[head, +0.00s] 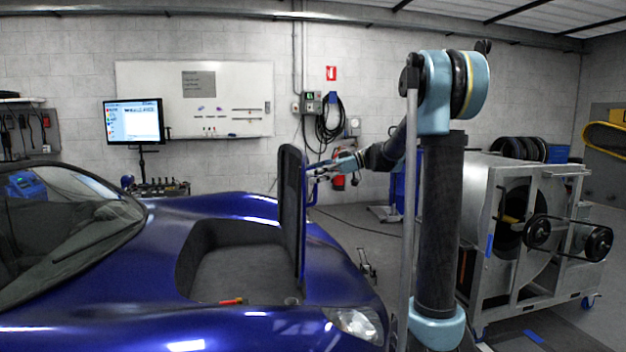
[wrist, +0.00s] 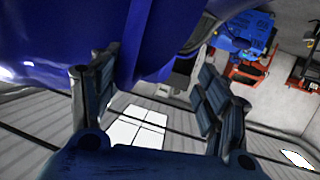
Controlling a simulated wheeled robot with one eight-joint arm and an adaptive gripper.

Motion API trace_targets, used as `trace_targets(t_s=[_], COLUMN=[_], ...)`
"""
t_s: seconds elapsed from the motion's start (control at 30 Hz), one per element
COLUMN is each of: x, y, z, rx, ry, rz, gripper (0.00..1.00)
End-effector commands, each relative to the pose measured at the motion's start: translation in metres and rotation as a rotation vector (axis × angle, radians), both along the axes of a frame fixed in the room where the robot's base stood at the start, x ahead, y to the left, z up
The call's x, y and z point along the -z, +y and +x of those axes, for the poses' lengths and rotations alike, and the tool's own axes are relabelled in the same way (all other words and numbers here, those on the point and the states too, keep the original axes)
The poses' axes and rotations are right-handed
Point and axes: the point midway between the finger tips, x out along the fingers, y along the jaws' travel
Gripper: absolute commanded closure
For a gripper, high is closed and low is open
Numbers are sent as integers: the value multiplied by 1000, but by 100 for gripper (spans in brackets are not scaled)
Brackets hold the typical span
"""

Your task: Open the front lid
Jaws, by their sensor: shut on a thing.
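The front lid (head: 291,200) of the blue car (head: 345,285) stands raised, nearly upright, at the right side of the open front compartment (head: 235,275). My gripper (head: 322,171) is at the lid's outer face, near its upper part, and is shut on the lid. In the wrist view, a blue body surface, likely the lid (wrist: 150,40), reaches down between the two dark fingers of my gripper (wrist: 155,98). The exact contact of the fingertips is hard to make out.
A red-handled tool (head: 231,301) lies in the compartment. A metal dynamometer machine (head: 525,225) with belt pulleys stands at the right. A monitor (head: 133,121) on a stand and a whiteboard (head: 220,95) are behind the car. Grey floor shows between car and machine.

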Motion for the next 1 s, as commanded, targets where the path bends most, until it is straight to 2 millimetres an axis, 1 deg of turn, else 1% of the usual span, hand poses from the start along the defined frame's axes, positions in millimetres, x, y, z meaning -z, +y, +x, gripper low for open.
trace_targets(t_s=[0.03,0.5,0.73,0.77,0.83,0.87,1.0], x=[-1,0,0,0,0,0,0], y=[-3,-31,-44,-45,-49,-50,-58], z=[-3,-1,1,1,1,2,4], rx=[-7,-5,-5,-5,-5,-4,-3], ry=[1,1,1,1,1,2,2], rz=[3,0,-1,-1,-1,-1,-1], gripper=[50,47,47,49,65,67,67])
